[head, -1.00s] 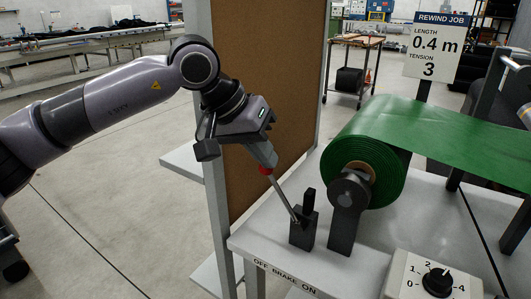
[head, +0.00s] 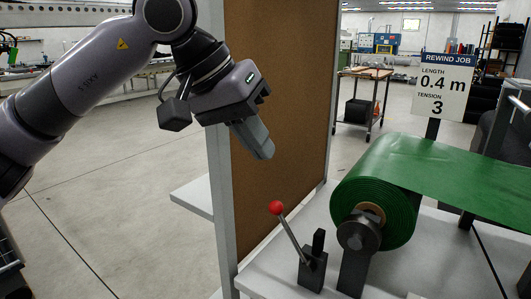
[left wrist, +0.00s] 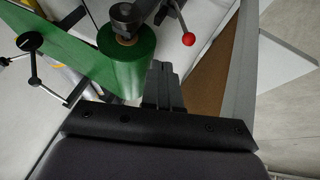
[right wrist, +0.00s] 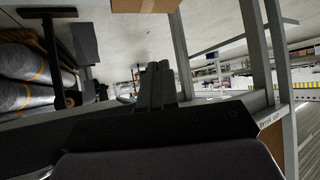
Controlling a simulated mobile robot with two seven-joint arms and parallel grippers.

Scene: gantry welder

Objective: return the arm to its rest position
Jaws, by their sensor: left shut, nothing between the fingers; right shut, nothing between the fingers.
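My left gripper (head: 262,148) is shut and empty in the head view, in front of the brown board and above the brake lever. The brake lever (head: 288,231) has a red ball knob and leans left from its black block. The knob is apart from my fingers. In the left wrist view the shut left fingers (left wrist: 162,72) point toward the table, with the red knob (left wrist: 188,39) beyond them to the right. My right gripper (right wrist: 156,72) shows only in its own wrist view, with its fingers together and nothing between them.
A green roll (head: 372,205) stands on the pale table right of the lever. A sign (head: 443,84) reads length 0.4 m, tension 3. The brown board (head: 285,100) and its grey post (head: 215,150) stand close to my left gripper. Open floor (head: 110,220) lies left.

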